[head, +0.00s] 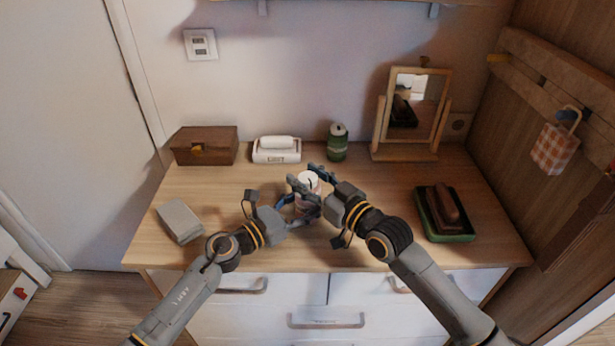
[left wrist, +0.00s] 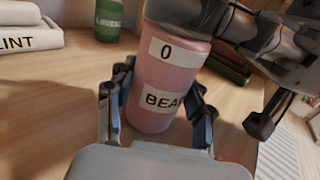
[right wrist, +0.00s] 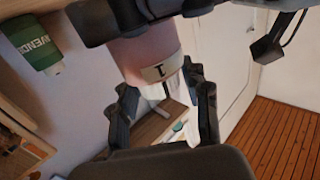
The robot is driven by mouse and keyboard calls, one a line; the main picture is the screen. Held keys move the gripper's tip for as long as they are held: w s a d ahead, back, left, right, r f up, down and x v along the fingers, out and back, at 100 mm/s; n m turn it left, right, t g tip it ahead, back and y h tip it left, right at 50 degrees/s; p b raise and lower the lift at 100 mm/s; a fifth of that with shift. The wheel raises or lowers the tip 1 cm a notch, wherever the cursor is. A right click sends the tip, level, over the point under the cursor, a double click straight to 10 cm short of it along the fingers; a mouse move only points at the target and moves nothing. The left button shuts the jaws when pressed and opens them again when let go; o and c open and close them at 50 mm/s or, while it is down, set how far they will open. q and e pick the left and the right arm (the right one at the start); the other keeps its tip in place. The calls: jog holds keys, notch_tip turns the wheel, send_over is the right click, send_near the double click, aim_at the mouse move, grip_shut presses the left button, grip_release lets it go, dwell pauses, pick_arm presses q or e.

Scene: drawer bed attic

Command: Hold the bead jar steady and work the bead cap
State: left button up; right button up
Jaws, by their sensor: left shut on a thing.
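The pink bead jar (left wrist: 165,80) stands upright on the dresser top, with labels reading "0" and "BEA" in the left wrist view. My left gripper (head: 292,210) is shut around its lower body. A pale round top, likely the bead cap (head: 309,179), shows in the head view, partly covered by my right fingers. My right gripper (head: 312,180) is at the upper jar with its fingers spread on either side.
A brown box (head: 205,146), a white stacked item (head: 277,150), a green can (head: 337,143) and a mirror (head: 412,112) stand at the back. A grey block (head: 179,221) lies left; a green tray (head: 440,234) with a brown object is right. Front left is clear.

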jog(key=shift+o, duration=0.6)
jog(key=shift+s+d, duration=0.15)
jog(key=shift+d, duration=0.05)
jog(key=v, duration=1.1)
jog(key=shift+s+d, duration=0.2)
pick_arm(q)
jog(key=o, duration=1.3)
jog(key=shift+o, duration=0.2)
